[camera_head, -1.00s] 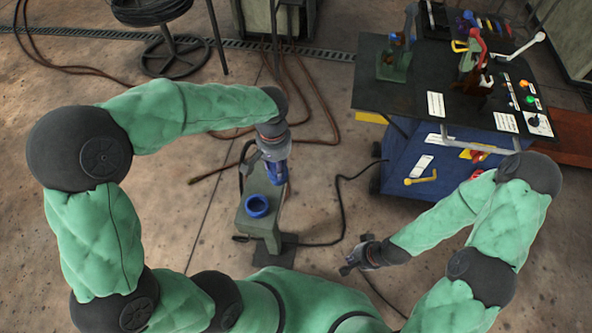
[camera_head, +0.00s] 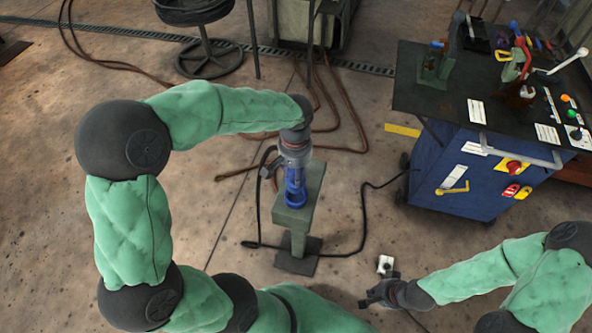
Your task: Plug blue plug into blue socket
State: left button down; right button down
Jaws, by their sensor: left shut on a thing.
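My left gripper (camera_head: 294,168) points down over the grey-green stand (camera_head: 315,180) and is shut on the blue plug (camera_head: 294,188). The blue socket (camera_head: 295,201) sits on top of the stand, directly below the plug in the picture. The plug's lower end overlaps the socket's ring, and I cannot tell whether it is inside or just above it. A black cable hangs beside the gripper on its left. My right gripper (camera_head: 366,294) is low at the bottom, empty, with its fingers apart.
A blue cart (camera_head: 450,176) with a dark top, levers and buttons stands at the right. A black cable (camera_head: 366,215) runs across the floor from the stand toward it. A round stool (camera_head: 208,55) stands at the back left.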

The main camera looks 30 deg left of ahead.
pick_arm(q)
notch_tip(320, 180, down, 3)
jog(key=shift+f+b, duration=0.15)
jog(key=shift+b, duration=1)
jog(key=shift+f+b, duration=0.85)
jog(key=shift+f, duration=0.5)
jog(key=c, duration=0.7)
grip_release()
notch_tip(320, 180, up, 12)
jog(key=shift+r, duration=0.1)
